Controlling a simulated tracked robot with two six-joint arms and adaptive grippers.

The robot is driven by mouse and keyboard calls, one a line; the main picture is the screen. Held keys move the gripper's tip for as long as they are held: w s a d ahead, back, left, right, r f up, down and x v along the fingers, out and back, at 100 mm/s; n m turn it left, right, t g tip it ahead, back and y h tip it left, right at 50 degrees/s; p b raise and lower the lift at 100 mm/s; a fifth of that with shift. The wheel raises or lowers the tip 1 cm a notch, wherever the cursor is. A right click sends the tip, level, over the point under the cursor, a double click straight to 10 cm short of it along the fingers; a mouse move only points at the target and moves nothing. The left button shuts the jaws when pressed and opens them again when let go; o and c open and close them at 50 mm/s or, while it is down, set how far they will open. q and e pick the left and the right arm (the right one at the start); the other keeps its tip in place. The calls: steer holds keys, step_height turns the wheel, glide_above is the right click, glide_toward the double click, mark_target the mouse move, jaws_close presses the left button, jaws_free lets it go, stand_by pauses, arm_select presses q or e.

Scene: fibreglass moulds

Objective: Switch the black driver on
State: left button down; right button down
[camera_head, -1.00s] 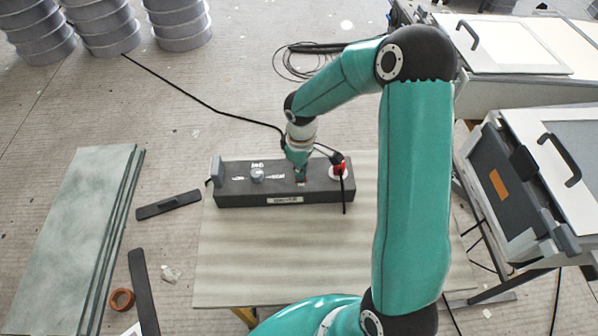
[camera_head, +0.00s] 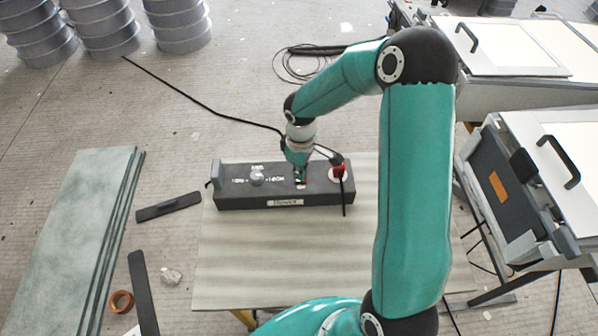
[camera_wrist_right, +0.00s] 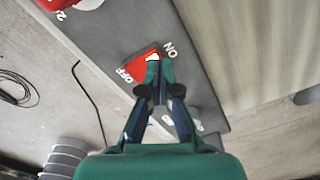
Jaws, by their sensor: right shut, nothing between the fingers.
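The black driver (camera_head: 240,195) is a long dark box on the board-topped table, with a grey knob (camera_head: 257,177) on its top. Its red rocker switch (camera_wrist_right: 141,65) shows in the right wrist view between the words OFF and ON. My right gripper (camera_head: 300,180) points down at the switch. In the right wrist view its closed fingertips (camera_wrist_right: 156,72) are over the ON side and hide part of the rocker. They hold nothing. I cannot tell whether they touch it or which way it is tipped. My left gripper is not in view.
A red part (camera_head: 338,172) with a black cable sits on the driver's right end. The table top (camera_head: 280,250) is clear in front. Greenish slabs (camera_head: 75,235) lie at the left. A case with a handle (camera_head: 510,190) stands at the right.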

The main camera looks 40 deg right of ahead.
steer(key=shift+r+p, duration=1.75)
steer(key=shift+r, duration=1.1)
steer(key=shift+f, duration=0.1)
